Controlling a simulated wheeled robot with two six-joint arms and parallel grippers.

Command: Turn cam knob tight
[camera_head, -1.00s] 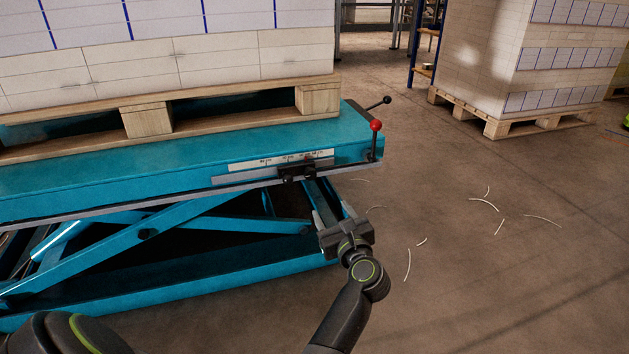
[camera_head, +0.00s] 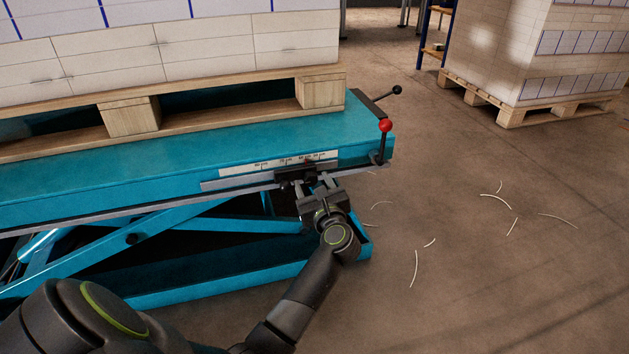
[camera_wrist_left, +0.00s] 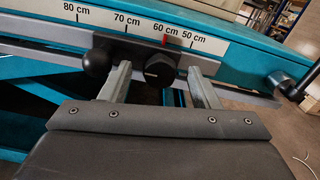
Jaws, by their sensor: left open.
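The cam knob (camera_wrist_left: 159,70) is a round black knob on a dark sliding block (camera_wrist_left: 131,49) on the rail. In the wrist view it sits between the two fingers of my left gripper (camera_wrist_left: 163,88), which is open with a gap on both sides of the knob. A red pointer at the block lies close to the 60 cm mark of the scale (camera_wrist_left: 135,22). In the head view my left gripper (camera_head: 317,186) is at the block (camera_head: 293,175), and the knob is hard to make out there. My right gripper is not in view.
The block rides on a metal rail (camera_head: 235,184) along the blue lift table (camera_head: 365,150). A black ball handle (camera_wrist_left: 94,64) is just left of the knob. A red-knobbed lever (camera_head: 386,126) stands at the table corner. A loaded pallet (camera_head: 322,92) rests on top.

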